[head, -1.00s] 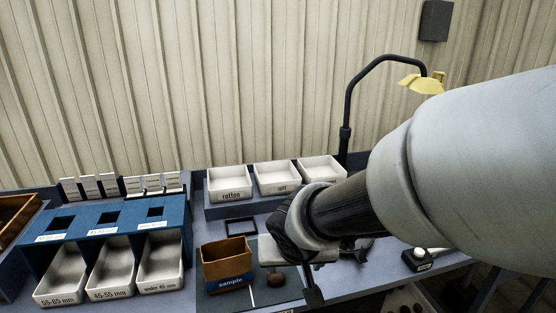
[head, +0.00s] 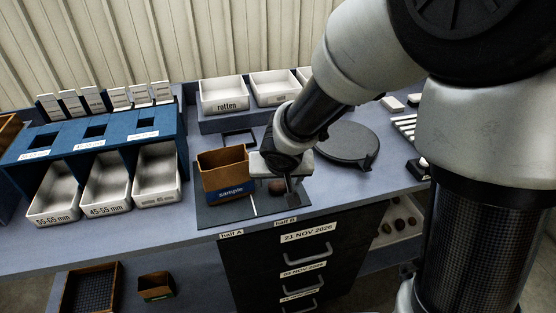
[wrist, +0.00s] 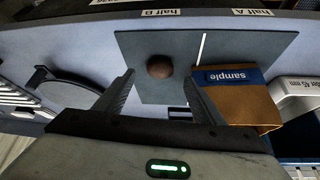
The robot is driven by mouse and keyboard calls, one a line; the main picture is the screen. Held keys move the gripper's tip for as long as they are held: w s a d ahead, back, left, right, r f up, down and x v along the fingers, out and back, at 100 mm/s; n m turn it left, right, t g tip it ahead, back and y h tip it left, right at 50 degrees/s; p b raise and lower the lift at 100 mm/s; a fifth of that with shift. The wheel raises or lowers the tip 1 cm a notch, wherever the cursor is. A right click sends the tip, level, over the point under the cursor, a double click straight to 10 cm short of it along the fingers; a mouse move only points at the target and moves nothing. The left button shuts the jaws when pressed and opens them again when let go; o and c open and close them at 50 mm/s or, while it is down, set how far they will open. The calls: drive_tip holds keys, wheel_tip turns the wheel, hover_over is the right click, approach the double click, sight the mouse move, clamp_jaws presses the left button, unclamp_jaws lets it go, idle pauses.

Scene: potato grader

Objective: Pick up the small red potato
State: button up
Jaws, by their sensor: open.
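A small reddish-brown potato (wrist: 159,67) lies on the dark mat (wrist: 270,43), on the side marked half B. In the head view the potato (head: 277,187) is partly hidden by my gripper (head: 274,183). In the wrist view my gripper (wrist: 160,84) is open, with one finger to each side of the potato in the picture. The potato appears beyond the fingertips. Nothing is between the jaws that I can make out, and I cannot tell the exact gap.
The brown sample box (head: 223,175) stands on the mat close to the left of my gripper. White trays marked by size (head: 107,184) stand further left. The rotten tray (head: 223,96) is behind. A round dark plate (head: 347,143) is to the right.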

sight(278, 184)
drive_tip(key=shift+b+x, duration=0.95)
drive_tip(key=shift+x, duration=1.8)
drive_tip(key=shift+d+r, duration=0.1)
drive_tip(key=c, duration=1.1)
